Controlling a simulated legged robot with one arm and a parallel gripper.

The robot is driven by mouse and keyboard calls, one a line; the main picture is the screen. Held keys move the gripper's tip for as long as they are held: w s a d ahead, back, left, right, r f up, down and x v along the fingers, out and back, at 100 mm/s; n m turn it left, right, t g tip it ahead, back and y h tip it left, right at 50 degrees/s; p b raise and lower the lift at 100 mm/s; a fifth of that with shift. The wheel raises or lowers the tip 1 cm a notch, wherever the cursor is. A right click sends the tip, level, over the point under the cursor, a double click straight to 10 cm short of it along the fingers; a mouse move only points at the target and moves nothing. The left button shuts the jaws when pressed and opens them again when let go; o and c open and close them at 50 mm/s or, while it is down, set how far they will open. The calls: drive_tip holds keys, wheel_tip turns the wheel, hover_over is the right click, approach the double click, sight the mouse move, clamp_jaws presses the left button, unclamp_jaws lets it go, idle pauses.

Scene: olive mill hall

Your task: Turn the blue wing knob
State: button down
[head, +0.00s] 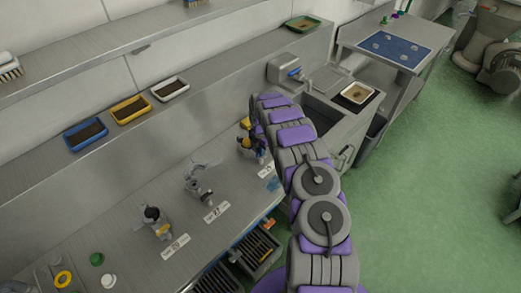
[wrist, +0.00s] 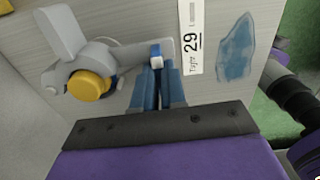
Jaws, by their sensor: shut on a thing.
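In the wrist view, a grey valve body (wrist: 75,70) with a round yellow cap (wrist: 90,85) stands on the steel counter. The blue wing knob (wrist: 156,50) sits at the end of its short pipe, mostly hidden by my fingers. My gripper (wrist: 157,75) has blue fingers, close together and shut on the knob. In the head view, this valve is partly hidden behind my purple and grey arm; its yellow part (head: 246,123) shows beside the arm's end. The knob cannot be made out there.
A label with 29 (wrist: 191,40) and a blue patch (wrist: 237,48) lie right of the valve. Two more valves (head: 152,218) (head: 196,186) stand further left on the counter. Soil-like trays (head: 86,133) line the ledge behind. A sink unit (head: 335,115) stands beyond my arm.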

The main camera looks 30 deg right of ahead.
drive_tip(key=shift+w+d+r, duration=0.1)
drive_tip(key=shift+w+r, duration=0.1)
drive_tip(key=c, duration=1.2)
unclamp_jaws()
drive_tip(key=shift+f, duration=0.15)
drive_tip(key=shift+s, duration=0.1)
wheel_tip(320, 180, up, 17)
drive_tip(key=shift+d, duration=0.1)
